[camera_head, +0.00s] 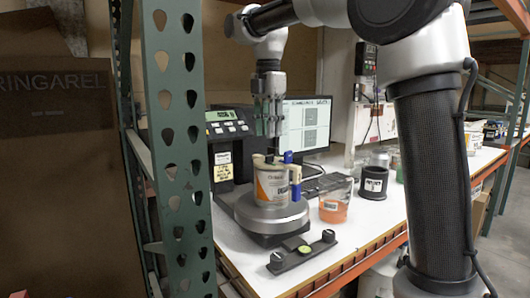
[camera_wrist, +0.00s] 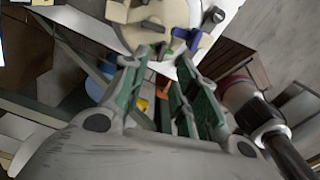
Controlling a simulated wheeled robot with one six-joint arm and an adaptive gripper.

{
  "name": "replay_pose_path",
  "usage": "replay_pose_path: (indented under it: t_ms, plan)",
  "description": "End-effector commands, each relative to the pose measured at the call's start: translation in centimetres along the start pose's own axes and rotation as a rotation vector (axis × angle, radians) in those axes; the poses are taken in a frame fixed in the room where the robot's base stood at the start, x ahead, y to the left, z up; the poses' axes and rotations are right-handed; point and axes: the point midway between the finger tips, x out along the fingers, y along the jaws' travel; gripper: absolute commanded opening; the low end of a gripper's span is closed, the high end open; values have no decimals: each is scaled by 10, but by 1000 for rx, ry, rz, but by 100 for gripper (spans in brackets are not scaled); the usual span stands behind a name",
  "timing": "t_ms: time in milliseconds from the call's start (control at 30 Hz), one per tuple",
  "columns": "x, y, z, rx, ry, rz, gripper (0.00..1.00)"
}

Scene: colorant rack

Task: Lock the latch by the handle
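A cream can (camera_head: 271,187) with a label stands upright on the round grey platform of a scale (camera_head: 260,218) in the head view. Its cream lid (camera_wrist: 160,22) fills the top of the wrist view. A blue handle (camera_head: 296,177) is on the can's right side; a blue part also shows in the wrist view (camera_wrist: 193,38). I cannot tell whether the latch is locked. My gripper (camera_head: 268,132) points down just above the lid. In the wrist view its green-padded fingers (camera_wrist: 163,62) are apart with nothing held between them. Whether a fingertip touches the lid is unclear.
A beaker of orange liquid (camera_head: 334,206) and a black container (camera_head: 374,183) stand right of the scale. A dark bar with knobs (camera_head: 302,251) lies in front. A monitor (camera_head: 304,125) and keyboard (camera_head: 327,187) are behind. A green rack upright (camera_head: 177,150) stands at left.

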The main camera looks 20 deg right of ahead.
Motion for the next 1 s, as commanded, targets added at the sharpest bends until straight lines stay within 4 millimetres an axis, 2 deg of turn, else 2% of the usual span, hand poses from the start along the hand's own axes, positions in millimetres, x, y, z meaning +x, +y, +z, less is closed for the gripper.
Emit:
replay_pose_path:
  t_ms: [300,400,567,767,933,1000]
  plan:
    - [52,-1,0,3,0,-2,29]
    - [63,-1,0,3,0,0,29]
    - [72,-1,0,4,0,1,29]
    - [72,-1,0,4,0,2,29]
    - [72,-1,0,4,0,2,2]
    - [72,-1,0,4,0,2,0]
